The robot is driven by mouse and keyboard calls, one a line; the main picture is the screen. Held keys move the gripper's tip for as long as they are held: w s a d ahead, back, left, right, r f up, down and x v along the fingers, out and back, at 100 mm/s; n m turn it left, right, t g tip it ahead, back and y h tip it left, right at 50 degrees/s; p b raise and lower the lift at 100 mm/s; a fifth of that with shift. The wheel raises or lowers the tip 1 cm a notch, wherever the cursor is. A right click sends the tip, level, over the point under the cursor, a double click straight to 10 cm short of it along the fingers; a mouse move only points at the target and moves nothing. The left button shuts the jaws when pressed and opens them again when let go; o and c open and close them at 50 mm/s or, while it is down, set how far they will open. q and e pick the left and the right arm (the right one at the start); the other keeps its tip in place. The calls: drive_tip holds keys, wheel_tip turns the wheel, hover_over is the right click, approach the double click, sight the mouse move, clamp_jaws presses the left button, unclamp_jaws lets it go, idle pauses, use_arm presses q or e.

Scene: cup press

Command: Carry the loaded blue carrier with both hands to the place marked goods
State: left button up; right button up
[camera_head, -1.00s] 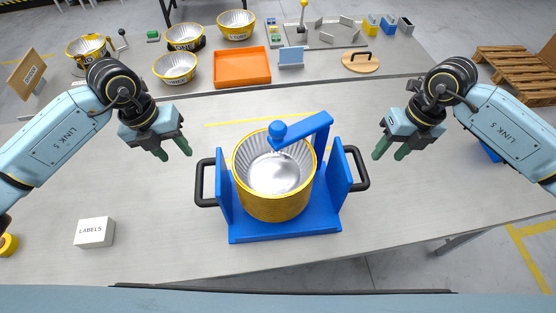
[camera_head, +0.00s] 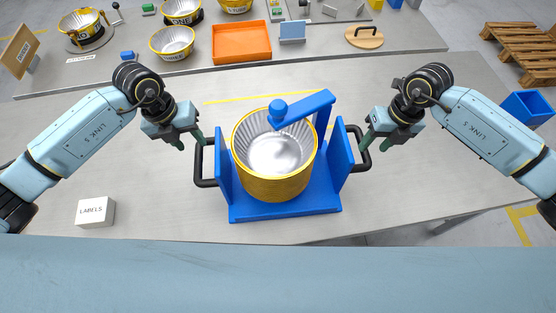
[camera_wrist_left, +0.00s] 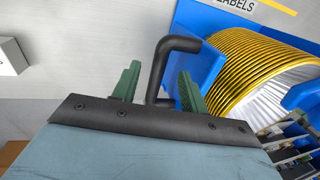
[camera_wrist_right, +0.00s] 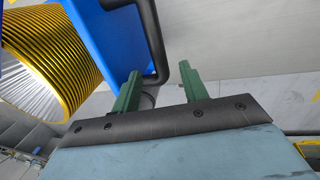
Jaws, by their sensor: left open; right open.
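The blue carrier (camera_head: 285,211) stands on the near grey table with a yellow-ribbed, silver-lined cup (camera_head: 272,185) in it. A blue arm with a knob (camera_head: 306,107) reaches over the cup. Black handles stick out at its left (camera_head: 199,168) and right (camera_head: 364,155). My left gripper (camera_head: 192,142) is open at the left handle; in the left wrist view the handle (camera_wrist_left: 162,65) lies between the two green fingers. My right gripper (camera_head: 376,143) is open at the right handle; in the right wrist view the handle (camera_wrist_right: 153,40) runs between the fingers, nearer the left one. No place marked goods is readable.
The far table holds an orange tray (camera_head: 241,42), several yellow cups (camera_head: 172,42) and a round wooden lid (camera_head: 365,37). A blue bin (camera_head: 527,107) and pallets (camera_head: 530,50) are at right.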

sight(197, 148)
use_arm(q)
drive_tip(key=f, duration=0.4)
drive_tip(key=d+f, duration=0.1)
drive_tip(key=f, duration=0.1)
drive_tip(key=shift+w, duration=0.15)
use_arm(e)
drive_tip(key=f, duration=0.3)
drive_tip(key=a+f, duration=0.1)
drive_tip(key=f, duration=0.2)
use_arm(q)
clamp_jaws()
use_arm(e)
drive_tip(key=shift+r, duration=0.1)
clamp_jaws()
use_arm(q)
drive_tip(key=shift+r, duration=0.1)
drive_tip(key=shift+w+r, duration=0.15)
use_arm(e)
drive_tip(key=shift+w+a+r, duration=0.1)
drive_tip(key=shift+w+r, duration=0.05)
drive_tip(key=shift+r, duration=0.05)
